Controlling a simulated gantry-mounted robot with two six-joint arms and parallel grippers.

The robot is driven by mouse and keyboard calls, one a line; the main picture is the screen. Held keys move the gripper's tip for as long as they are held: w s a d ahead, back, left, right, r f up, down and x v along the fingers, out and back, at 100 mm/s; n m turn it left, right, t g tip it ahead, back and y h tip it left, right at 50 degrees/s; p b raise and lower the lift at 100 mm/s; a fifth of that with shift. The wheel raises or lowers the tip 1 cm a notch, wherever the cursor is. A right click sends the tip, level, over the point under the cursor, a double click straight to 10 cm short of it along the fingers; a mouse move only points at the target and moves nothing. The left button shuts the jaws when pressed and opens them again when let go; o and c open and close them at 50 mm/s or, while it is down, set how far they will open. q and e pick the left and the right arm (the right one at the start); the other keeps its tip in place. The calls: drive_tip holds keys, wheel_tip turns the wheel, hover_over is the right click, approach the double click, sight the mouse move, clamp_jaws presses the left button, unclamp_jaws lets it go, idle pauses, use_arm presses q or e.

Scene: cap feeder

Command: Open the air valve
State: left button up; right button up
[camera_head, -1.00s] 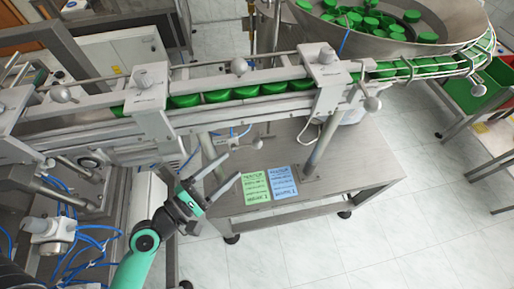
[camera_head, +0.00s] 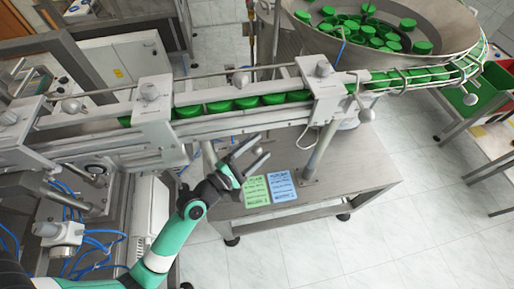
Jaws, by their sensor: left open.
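My left gripper (camera_head: 262,147) is open, its two grey fingers spread and pointing up and to the right. It is just below the conveyor, above the back of the steel table. A small grey fitting that may be the air valve (camera_head: 257,150) shows at the fingertips. It is too small and too covered by the fingers to tell its handle position or whether they touch it. My right gripper is not in view.
The conveyor (camera_head: 90,147) with a row of green caps (camera_head: 246,103) crosses above the gripper. A green card (camera_head: 256,191) and a blue card (camera_head: 281,186) lie on the steel table (camera_head: 335,180). A metal bowl of caps (camera_head: 440,20) stands at upper right.

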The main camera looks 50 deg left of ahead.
use_arm(q)
drive_tip(key=shift+c, duration=0.3)
clamp_jaws()
idle(1.1)
